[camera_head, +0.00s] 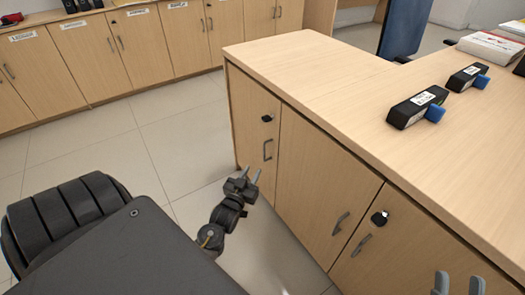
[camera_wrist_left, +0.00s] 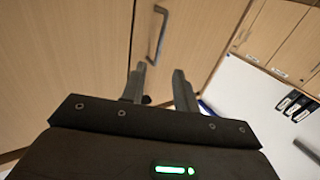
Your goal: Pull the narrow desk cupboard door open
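The narrow desk cupboard door (camera_head: 253,128) is the leftmost wooden door on the desk front and looks shut. It has a dark lock (camera_head: 267,118) and a grey bar handle (camera_head: 268,150). My left gripper (camera_head: 251,172) is low in front of this door, just below and left of the handle, with its fingers apart and empty. In the left wrist view a handle (camera_wrist_left: 158,35) stands just beyond the fingertips (camera_wrist_left: 160,70), not between them. My right gripper (camera_head: 459,277) shows only its two spread fingers at the bottom right, by the desk.
Wider desk doors with handles (camera_head: 341,222) (camera_head: 362,245) stand to the right. Black stamp-like devices (camera_head: 417,107) lie on the desktop (camera_head: 330,80). A row of wall cupboards (camera_head: 88,55) runs along the back. The tiled floor (camera_head: 165,140) between is clear.

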